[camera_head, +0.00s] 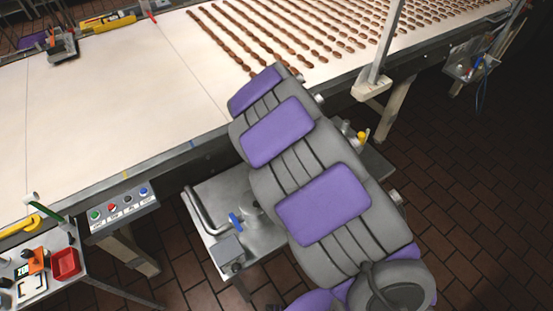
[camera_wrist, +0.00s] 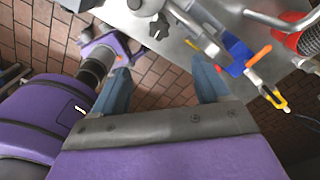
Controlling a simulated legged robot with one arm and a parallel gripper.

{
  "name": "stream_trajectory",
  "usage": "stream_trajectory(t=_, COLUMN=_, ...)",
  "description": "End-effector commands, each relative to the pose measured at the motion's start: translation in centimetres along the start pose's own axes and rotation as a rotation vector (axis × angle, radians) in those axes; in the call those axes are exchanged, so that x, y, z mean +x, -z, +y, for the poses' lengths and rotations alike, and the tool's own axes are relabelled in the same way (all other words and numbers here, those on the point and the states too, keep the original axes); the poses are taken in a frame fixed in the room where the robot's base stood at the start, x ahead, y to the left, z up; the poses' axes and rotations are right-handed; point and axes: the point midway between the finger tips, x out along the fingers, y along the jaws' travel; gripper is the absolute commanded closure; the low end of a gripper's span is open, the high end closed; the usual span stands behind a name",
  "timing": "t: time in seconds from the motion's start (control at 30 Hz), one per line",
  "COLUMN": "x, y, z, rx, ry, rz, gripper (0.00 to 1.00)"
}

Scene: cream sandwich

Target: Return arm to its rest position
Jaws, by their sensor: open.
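My arm (camera_head: 300,170), grey with purple pads, reaches from the lower right up across the conveyor's near edge in the head view. My gripper (camera_wrist: 163,72) shows in the wrist view as two blue-grey fingers spread apart, with nothing between them. Brown tiled floor and the edge of a metal bench lie beyond the fingers. The right finger overlaps the bench edge in the picture; I cannot tell the gap. The gripper cannot be made out in the head view.
The pale conveyor (camera_head: 120,95) carries rows of brown pieces at the back. A metal bench (camera_head: 207,192) with fittings stands by my arm. A button box (camera_head: 122,212) and a small table with a red tray (camera_head: 65,263) are at left. Tiled floor (camera_head: 470,200) is clear at right.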

Motion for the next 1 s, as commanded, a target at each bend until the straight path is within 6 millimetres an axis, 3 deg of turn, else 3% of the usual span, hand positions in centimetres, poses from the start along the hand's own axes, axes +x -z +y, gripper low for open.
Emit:
stream_trajectory(t=0.27, x=-0.1, y=0.2, z=0.0, rx=-0.007, ry=0.001, rz=0.001, gripper=0.25)
stream_trajectory(t=0.47, x=-2.1, y=3.4, z=1.1, rx=-0.131, ry=0.002, rz=0.011, gripper=0.25)
stream_trajectory(t=0.67, x=-4.9, y=8.8, z=4.7, rx=-0.394, ry=-0.018, rz=0.018, gripper=0.25)
stream_trajectory(t=1.0, x=-6.8, y=15.3, z=14.2, rx=-0.92, ry=-0.079, rz=-0.026, gripper=0.25)
